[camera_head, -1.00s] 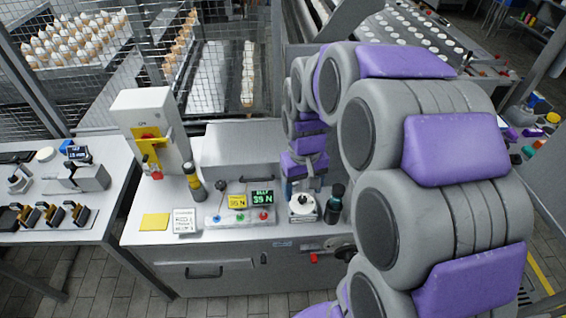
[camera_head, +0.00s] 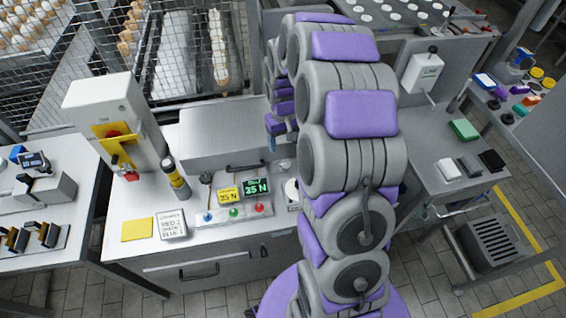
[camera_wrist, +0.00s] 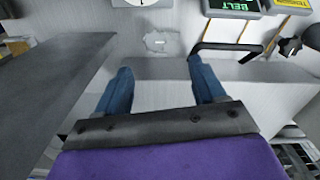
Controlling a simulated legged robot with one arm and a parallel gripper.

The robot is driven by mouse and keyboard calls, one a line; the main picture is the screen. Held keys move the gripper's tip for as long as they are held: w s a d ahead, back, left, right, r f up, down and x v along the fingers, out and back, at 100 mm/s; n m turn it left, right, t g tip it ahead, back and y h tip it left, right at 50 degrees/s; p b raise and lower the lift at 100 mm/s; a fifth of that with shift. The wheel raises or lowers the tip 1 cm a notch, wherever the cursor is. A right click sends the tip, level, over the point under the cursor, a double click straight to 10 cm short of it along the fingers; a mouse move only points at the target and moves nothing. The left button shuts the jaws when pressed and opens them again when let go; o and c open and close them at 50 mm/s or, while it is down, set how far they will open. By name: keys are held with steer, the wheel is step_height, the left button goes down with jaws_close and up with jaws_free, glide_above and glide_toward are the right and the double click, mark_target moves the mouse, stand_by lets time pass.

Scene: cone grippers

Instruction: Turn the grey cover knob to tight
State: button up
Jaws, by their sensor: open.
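A lobed grey knob (camera_wrist: 157,42) with a small pale mark shows in the wrist view, above the middle of the picture; I take it for the cover knob. My gripper (camera_wrist: 160,82) is open, with its two blue fingers spread apart. The gap between them is empty, and the knob appears beyond the fingertips, roughly in line with the gap and not touched. The grey cover (camera_head: 225,135) stands on the bench in the head view.
A black bar handle (camera_wrist: 226,46) lies right of the knob. The green belt display (camera_wrist: 230,5) and a white dial (camera_wrist: 140,2) are at the top edge. A yellow-and-white machine (camera_head: 118,130) stands left of the cover, with a dark post (camera_head: 176,178) beside it.

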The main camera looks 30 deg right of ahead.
steer(key=b, duration=0.2)
glide_above(286, 164)
steer(key=f, duration=0.5)
steer(key=d+f, duration=0.1)
steer(key=f, duration=0.1)
steer(key=shift+f, duration=0.15)
steer(key=f, duration=0.1)
steer(key=a+f, duration=0.1)
steer(key=f, duration=0.1)
steer(key=shift+f, duration=0.1)
steer(key=shift+a+f, duration=0.25)
steer(key=shift+f, duration=0.05)
steer(key=shift+d, duration=0.55)
steer(key=shift+c, duration=1.3)
steer(key=shift+a, duration=0.3)
steer(key=c, duration=0.8)
